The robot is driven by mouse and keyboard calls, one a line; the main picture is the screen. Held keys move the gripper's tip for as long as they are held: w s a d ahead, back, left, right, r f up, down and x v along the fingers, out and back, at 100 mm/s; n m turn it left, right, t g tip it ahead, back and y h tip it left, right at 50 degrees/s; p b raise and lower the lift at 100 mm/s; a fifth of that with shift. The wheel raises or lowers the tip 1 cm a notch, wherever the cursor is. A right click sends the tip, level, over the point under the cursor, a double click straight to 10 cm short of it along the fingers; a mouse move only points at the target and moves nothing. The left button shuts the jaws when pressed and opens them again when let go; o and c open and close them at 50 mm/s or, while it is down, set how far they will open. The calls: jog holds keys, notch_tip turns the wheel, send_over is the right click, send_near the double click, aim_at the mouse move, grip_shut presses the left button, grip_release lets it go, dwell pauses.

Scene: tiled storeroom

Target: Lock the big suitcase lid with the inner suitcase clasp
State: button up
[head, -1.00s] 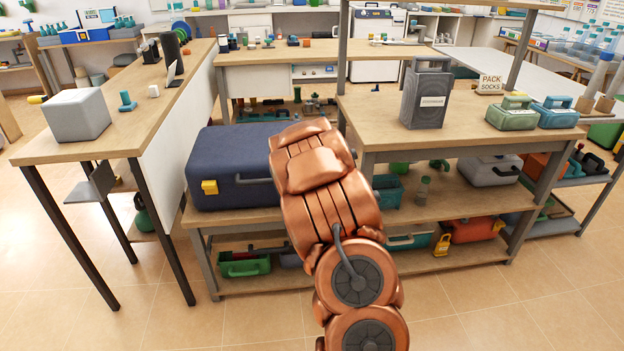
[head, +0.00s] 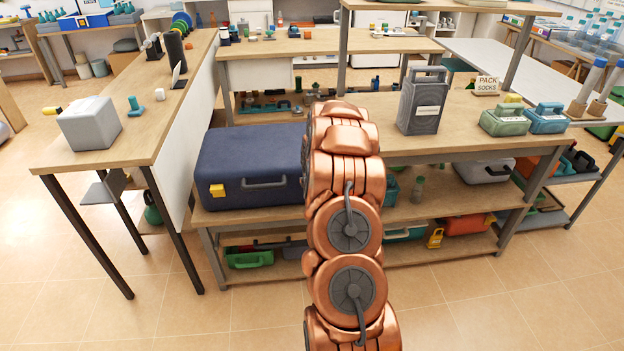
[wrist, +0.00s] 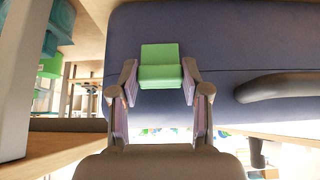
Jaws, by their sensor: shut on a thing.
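The big navy-blue suitcase (head: 245,160) lies flat on the left workbench shelf, its lid down. A yellow clasp (head: 217,190) is on its front face near the left end, left of the grey handle (head: 263,183). The suitcase (wrist: 225,45) fills the top of the wrist view, with the handle (wrist: 290,85) at the right. A green clasp (wrist: 160,68) stands at its edge between the two fingers of my gripper (wrist: 160,82), which is shut on it. In the head view my arm hides this clasp and my gripper.
A bench post (wrist: 22,75) stands close at the left in the wrist view. Beneath the suitcase, a lower shelf holds a green toolbox (head: 249,258) and an orange case (head: 465,224). A grey case (head: 484,170) is farther right. The floor in front is clear.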

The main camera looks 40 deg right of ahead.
jog(key=shift+w+d+r+p, duration=0.15)
jog(key=shift+p, duration=0.45)
jog(key=o, duration=1.1)
jog(key=shift+o, duration=0.2)
jog(key=v, duration=1.2)
jog(key=shift+w+r, duration=0.2)
jog(key=shift+d, duration=0.1)
